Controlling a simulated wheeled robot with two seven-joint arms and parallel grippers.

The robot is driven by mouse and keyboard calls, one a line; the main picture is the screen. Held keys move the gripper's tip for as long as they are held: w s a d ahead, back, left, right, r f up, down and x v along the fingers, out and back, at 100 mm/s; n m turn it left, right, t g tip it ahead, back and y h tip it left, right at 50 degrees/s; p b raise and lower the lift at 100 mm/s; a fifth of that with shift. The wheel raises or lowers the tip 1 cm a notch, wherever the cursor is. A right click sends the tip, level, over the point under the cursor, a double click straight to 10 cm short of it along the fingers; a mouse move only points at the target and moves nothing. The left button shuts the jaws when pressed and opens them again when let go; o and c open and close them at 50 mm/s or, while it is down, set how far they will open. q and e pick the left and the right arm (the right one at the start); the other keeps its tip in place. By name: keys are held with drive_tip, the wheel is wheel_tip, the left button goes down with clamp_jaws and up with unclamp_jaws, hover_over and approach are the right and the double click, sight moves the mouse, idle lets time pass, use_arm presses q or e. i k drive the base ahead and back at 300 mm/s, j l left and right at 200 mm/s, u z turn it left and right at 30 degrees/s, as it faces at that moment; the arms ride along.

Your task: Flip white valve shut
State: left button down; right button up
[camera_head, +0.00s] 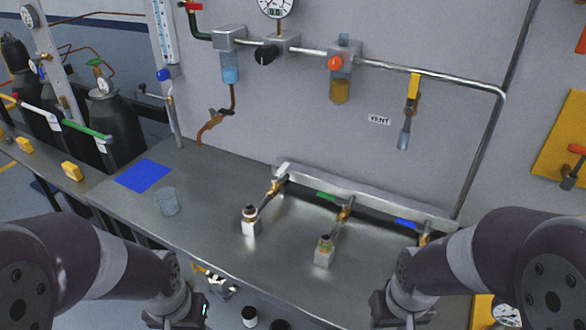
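The white valve handle (281,170) sits at the left end of the manifold bar (360,195) at the back of the bench. It points roughly along its own branch pipe, above a brass body (276,187). The pipe runs forward to a white block (250,227). The green handle (326,197) and blue handle (406,223) lie across their branches, along the bar. My two arms come in from the lower left and lower right, well in front of the valves. Both end at the bottom edge, and no gripper fingers show.
A clear cup (168,201) and blue mat (144,176) lie on the bench (205,245) at left. A second block (324,252) stands on the middle branch. Wall piping (390,66) with a yellow-handled valve (413,88) hangs above.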

sight(286, 165)
drive_tip(key=z, duration=1.55)
drive_tip(key=i+j, duration=0.1)
drive_tip(key=j, duration=0.2)
drive_tip(key=i+j, duration=0.1)
drive_tip(key=j, duration=0.25)
drive_tip(key=k+j, duration=0.15)
drive_tip(key=j, duration=0.2)
drive_tip(key=i+l, duration=0.15)
drive_tip(key=l, duration=0.15)
